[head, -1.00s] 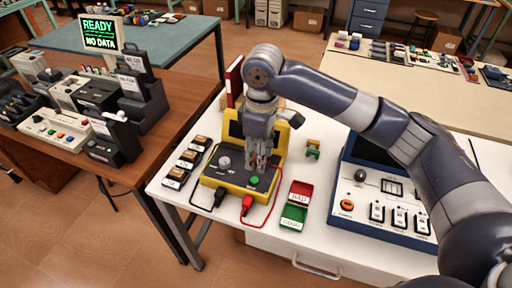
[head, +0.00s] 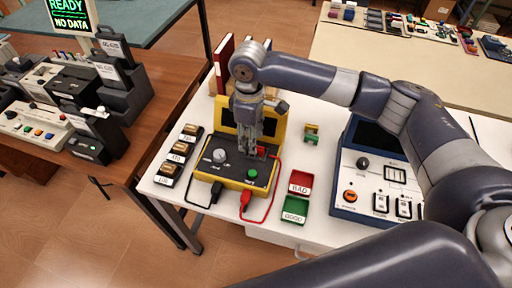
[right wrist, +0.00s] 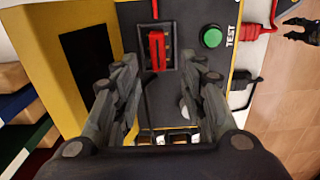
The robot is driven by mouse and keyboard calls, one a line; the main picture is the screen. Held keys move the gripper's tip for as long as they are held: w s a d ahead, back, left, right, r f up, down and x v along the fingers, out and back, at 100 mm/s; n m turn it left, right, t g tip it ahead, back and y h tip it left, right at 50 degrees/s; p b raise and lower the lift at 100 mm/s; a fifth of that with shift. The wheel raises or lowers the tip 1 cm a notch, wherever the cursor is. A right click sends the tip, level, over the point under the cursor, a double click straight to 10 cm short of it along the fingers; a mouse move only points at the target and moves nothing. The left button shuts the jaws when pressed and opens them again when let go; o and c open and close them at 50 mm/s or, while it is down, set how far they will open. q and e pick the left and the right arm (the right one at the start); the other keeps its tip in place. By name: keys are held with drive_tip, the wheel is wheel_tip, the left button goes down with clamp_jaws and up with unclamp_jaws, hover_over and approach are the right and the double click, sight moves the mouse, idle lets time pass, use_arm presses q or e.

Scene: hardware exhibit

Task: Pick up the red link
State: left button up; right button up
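The red link (right wrist: 157,50) is a small red piece seated in a dark slot on the tester's black panel. It is partly visible in the head view (head: 262,152), beside the fingers. My right gripper (right wrist: 162,72) is open, pointing down over the panel, with its fingers on either side just short of the link and nothing between them. In the head view my right gripper (head: 252,150) hangs over the yellow tester (head: 232,181). A dark pronged shape at the right wrist view's upper right may be my left gripper (right wrist: 300,32); its fingers are unclear.
The green TEST button (right wrist: 211,38) is close by the link. Red and black leads plug into the tester's front. A red BAD tray (head: 300,182) and green GOOD tray (head: 295,210) lie to the right, with a blue instrument (head: 375,175) beyond. Labelled blocks (head: 180,153) stand left.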

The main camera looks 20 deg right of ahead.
wheel_tip(320, 180, down, 3)
drive_tip(key=shift+r, duration=0.1)
drive_tip(key=shift+c, duration=0.8)
clamp_jaws()
use_arm(q)
drive_tip(key=shift+w+r, duration=0.35)
drive_tip(key=shift+w, duration=0.2)
